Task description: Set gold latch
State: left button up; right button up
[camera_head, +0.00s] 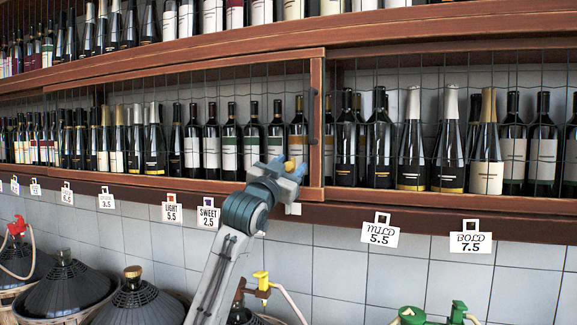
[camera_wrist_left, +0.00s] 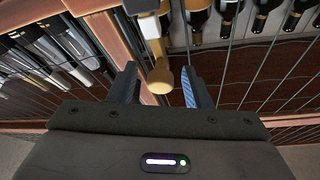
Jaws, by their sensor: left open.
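The gold latch (camera_wrist_left: 160,79) shows in the left wrist view as a tan-gold knob on a short stem, beside the wooden frame post. It lies between the two fingers of my left gripper (camera_wrist_left: 161,88), with a gap visible on each side. In the head view my left gripper (camera_head: 288,170) is raised to the lower part of the wooden post between two wire-fronted shelf doors, and a small yellow part of the latch (camera_head: 290,164) shows at its fingers. The fingers are open. My right gripper is in neither view.
A wire-fronted door (camera_head: 420,115) with bottles behind it is to the right of the post. Price tags such as the MILD tag (camera_head: 380,233) hang below the shelf rail. Demijohns in baskets, including one dark demijohn (camera_head: 70,285), stand low at left.

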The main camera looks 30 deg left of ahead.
pick_arm(q)
grip_shut()
notch_tip(320, 180, down, 3)
jog(key=shift+d+f+b, duration=0.1)
jog(key=shift+f+b, duration=0.1)
jog(key=shift+b, duration=0.8)
jog(key=shift+c, duration=0.4)
grip_release()
jog(key=shift+o, duration=0.4)
jog(key=shift+s, duration=0.1)
